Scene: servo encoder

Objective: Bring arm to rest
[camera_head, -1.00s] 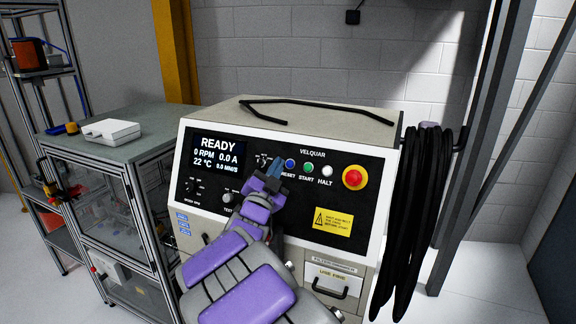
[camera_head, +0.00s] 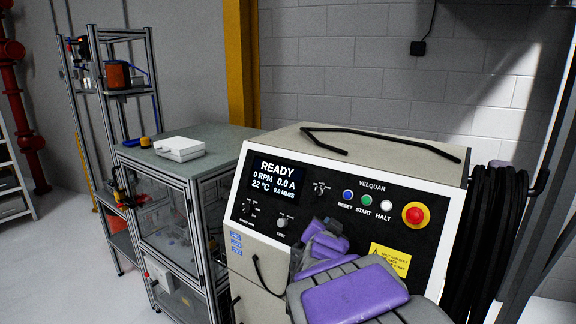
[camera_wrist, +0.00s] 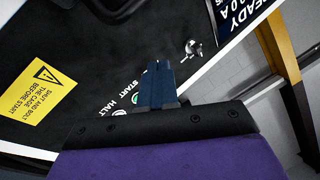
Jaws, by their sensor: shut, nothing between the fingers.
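My gripper shows in the wrist view (camera_wrist: 157,72), its dark blue fingers together and empty. They point toward the black control panel (camera_wrist: 95,45) and cover part of its button row; I cannot tell the exact gap. In the head view my purple and grey arm is folded low in front of the machine, at the lower right. The fingertips are hidden or too small to make out there.
The machine's panel (camera_head: 290,190) has a READY display (camera_head: 277,178), several buttons and a red stop button (camera_head: 416,215). Black cables (camera_head: 495,220) hang at its right. A framed cage (camera_head: 165,215) with a white case (camera_head: 180,148) on top stands left.

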